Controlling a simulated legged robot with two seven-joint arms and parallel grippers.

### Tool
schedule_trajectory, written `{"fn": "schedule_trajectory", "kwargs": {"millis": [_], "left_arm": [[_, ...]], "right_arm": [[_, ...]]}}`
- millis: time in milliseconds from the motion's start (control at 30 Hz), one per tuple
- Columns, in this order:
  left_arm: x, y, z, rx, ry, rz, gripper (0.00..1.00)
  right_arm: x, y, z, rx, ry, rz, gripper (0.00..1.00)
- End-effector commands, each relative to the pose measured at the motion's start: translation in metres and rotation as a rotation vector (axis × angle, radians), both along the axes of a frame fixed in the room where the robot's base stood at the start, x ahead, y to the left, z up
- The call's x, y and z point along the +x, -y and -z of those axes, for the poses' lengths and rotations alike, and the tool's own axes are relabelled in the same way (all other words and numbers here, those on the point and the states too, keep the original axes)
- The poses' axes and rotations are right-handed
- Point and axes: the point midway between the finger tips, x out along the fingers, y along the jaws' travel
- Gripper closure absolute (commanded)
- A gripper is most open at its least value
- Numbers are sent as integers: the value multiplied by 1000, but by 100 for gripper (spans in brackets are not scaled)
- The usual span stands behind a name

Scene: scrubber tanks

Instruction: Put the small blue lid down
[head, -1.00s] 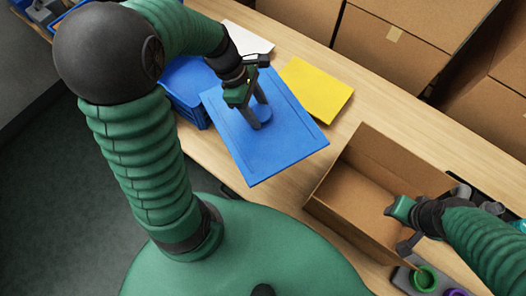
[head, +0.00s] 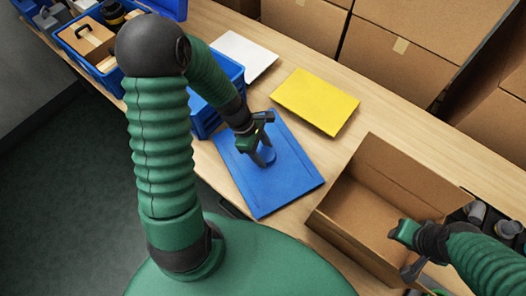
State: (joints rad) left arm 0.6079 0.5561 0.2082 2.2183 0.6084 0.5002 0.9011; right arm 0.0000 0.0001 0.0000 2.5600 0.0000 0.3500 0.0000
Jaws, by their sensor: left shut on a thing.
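The small blue lid (head: 257,193) is a flat rectangular panel with a round knob (head: 266,156) near its middle. It lies level at the tabletop in front of the blue bin; I cannot tell whether its whole underside touches the wood. My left gripper (head: 262,152) reaches down from above and is shut on the lid's knob, its fingers partly hiding it. My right gripper (head: 400,254) is at the right side of the open cardboard box (head: 343,232). Its fingers look spread apart, with nothing seen between them.
A blue bin (head: 205,121) stands behind the lid, partly hidden by my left arm. A yellow panel (head: 315,101) and a white panel (head: 244,54) lie on the wooden table (head: 290,207). Another blue bin with a brown box (head: 87,42) is at upper left. Large cartons (head: 390,45) line the back.

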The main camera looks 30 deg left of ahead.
Motion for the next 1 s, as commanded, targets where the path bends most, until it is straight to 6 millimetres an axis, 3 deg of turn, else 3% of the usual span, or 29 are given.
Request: {"fn": "schedule_trajectory", "kwargs": {"millis": [100,133,267,600,1000], "left_arm": [[0,-1,2,-1,0,-1,96],[0,-1,2,-1,-1,-1,42],[0,-1,1,-1,0,-1,25],[0,-3,-6,0,1,0,23],[-11,-37,-94,1,3,-1,23]], "right_arm": [[0,0,1,0,0,0,64],[0,0,1,0,0,0,64],[0,0,0,0,0,0,64],[0,0,-3,0,0,0,64],[0,0,-30,0,0,0,64]]}}
